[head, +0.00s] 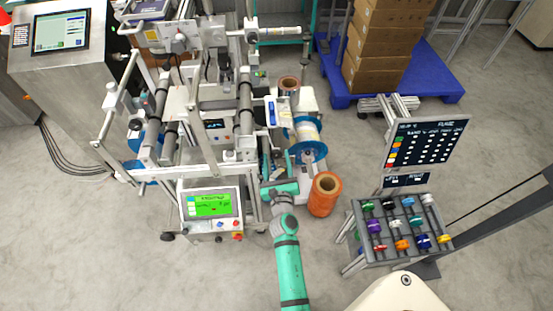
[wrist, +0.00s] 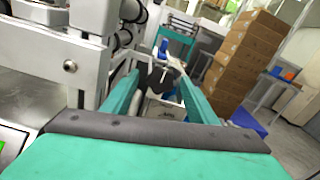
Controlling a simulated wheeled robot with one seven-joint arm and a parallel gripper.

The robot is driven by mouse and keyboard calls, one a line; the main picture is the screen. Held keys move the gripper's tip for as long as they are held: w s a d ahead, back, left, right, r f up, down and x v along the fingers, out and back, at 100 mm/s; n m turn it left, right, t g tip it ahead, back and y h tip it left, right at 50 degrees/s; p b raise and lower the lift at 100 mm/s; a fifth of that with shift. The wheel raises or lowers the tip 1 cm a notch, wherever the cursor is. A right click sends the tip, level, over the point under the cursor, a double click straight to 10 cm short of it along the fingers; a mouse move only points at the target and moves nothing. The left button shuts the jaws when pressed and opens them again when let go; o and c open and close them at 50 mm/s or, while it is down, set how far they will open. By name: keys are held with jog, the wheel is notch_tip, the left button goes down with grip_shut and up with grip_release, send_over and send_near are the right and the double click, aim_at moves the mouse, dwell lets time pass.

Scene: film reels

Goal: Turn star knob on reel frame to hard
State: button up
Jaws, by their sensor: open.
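My gripper (wrist: 158,82) is open in the wrist view, its two teal fingers pointing forward and apart. A dark, lobed shape (wrist: 157,77), perhaps the star knob, appears between and beyond the fingertips; I cannot tell its setting or its distance. No contact with the fingers shows. In the head view my gripper (head: 272,186) is low at the right front side of the reel frame (head: 240,120), right of the green-screen panel. The star knob cannot be picked out in the head view. A blue-flanged reel (head: 304,133) is mounted on the frame's right side.
An orange roll (head: 324,194) stands on the floor right of my gripper. The green-screen panel (head: 210,204) is close on the left. A rack of coloured spools (head: 400,228) stands further right. A white frame beam (wrist: 50,50) is close at left in the wrist view.

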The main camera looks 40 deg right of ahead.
jog(key=shift+d, duration=0.1)
dwell(0.3)
jog(key=shift+w, duration=0.1)
jog(key=c, duration=1.1)
jog(key=shift+o, duration=0.2)
